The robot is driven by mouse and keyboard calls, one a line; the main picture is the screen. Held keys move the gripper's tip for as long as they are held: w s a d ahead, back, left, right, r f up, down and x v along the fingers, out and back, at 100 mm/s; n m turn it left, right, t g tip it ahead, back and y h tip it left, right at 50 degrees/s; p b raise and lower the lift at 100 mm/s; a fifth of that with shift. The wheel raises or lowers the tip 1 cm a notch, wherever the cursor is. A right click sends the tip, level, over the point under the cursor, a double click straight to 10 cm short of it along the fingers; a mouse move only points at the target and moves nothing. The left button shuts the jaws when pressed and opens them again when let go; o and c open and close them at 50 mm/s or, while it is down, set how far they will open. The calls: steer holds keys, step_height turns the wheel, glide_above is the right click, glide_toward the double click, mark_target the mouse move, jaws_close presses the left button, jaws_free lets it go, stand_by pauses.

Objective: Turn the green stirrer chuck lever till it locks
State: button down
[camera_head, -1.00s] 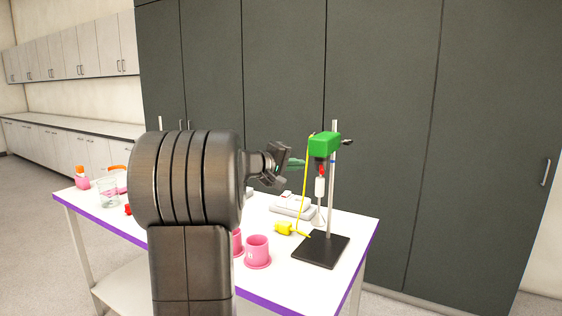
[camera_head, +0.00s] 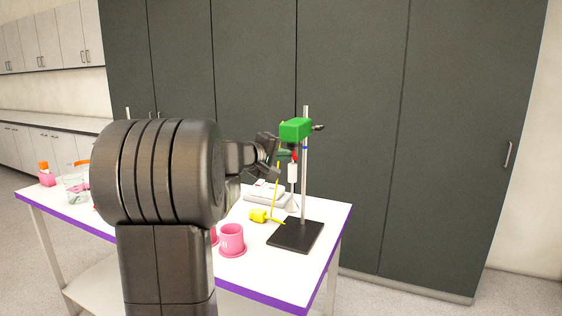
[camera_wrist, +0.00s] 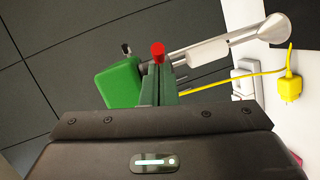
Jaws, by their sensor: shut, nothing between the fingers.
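The green stirrer head (camera_head: 296,130) is clamped on an upright metal rod above a black base plate (camera_head: 295,236). A red part (camera_head: 295,156), seemingly the chuck lever, sits just under the head, with a white shaft piece (camera_head: 292,173) below it. In the wrist view the green head (camera_wrist: 120,83) is left of the fingers and the red lever (camera_wrist: 158,51) shows right at the fingertips. My gripper (camera_wrist: 160,72) is shut and holds nothing. Its tips (camera_head: 286,154) are beside the lever; I cannot tell whether they touch it.
A yellow plug (camera_head: 259,216) with a yellow cord lies on the white table (camera_head: 325,225). A pink cup (camera_head: 232,240) stands near the front edge. A pale flat device (camera_head: 265,195) is behind. Dark cabinets (camera_head: 350,100) close off the back.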

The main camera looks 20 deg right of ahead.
steer(key=shift+s+d+n+t+y+b, duration=0.4)
steer(key=shift+s+d+n+t+b, duration=0.45)
steer(key=shift+b, duration=1.4)
steer(key=shift+w+a, duration=0.1)
steer(key=shift+w, duration=0.05)
steer(key=shift+a, duration=0.1)
steer(key=w+b+v, duration=0.1)
steer(key=v, duration=1.2)
steer(key=shift+w+a+r, duration=0.2)
steer(key=shift+a+r, duration=0.05)
steer(key=shift+a, duration=0.1)
steer(key=shift+d, duration=0.1)
